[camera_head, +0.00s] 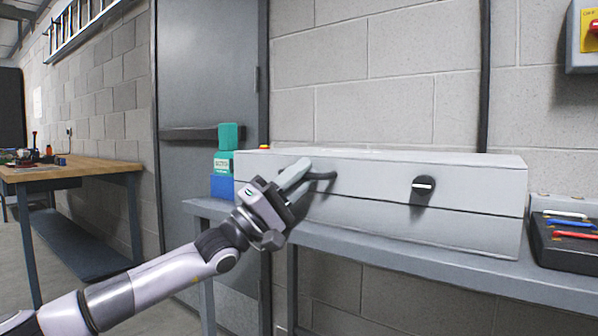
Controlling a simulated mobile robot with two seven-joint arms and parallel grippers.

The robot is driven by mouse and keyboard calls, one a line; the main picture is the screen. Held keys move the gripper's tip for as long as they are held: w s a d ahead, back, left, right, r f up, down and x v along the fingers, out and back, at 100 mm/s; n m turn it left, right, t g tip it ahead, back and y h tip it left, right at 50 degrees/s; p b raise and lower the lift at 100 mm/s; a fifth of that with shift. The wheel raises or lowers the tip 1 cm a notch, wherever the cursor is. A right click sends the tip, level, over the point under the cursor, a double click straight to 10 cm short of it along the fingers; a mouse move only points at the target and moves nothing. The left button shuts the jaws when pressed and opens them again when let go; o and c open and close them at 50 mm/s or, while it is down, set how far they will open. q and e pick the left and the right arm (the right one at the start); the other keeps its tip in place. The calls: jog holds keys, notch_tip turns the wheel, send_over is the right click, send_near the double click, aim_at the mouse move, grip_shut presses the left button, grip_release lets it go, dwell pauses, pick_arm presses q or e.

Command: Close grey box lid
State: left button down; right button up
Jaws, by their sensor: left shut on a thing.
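The grey box (461,234) is a long, pale grey case on a metal bench. Its lid (372,171) lies down over the base, with a thin seam running along the front. A dark latch (424,188) with a pale strip sits on the front at the right. A second dark latch (324,177) sits at the left, partly behind my gripper. My left gripper (303,177) is at the box's front left, shut on this left latch; the fingers hide much of the contact. My right gripper is not in view.
The bench (400,258) runs along a block wall. A teal and blue container (222,165) stands left of the box. A black tray (568,252) with coloured tools lies to the right. A wooden workbench (75,170) stands far left, beside a grey door (208,75).

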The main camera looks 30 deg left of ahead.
pick_arm(q)
jog(key=shift+w+f, duration=0.15)
jog(key=shift+f, duration=0.1)
jog(key=c, duration=1.4)
grip_release()
jog(key=shift+s+a+f+y, duration=0.25)
jog(key=shift+f+y, duration=0.05)
jog(key=shift+f, duration=0.1)
jog(key=v, duration=0.6)
jog(key=shift+s+r, duration=0.1)
jog(key=shift+r, duration=0.05)
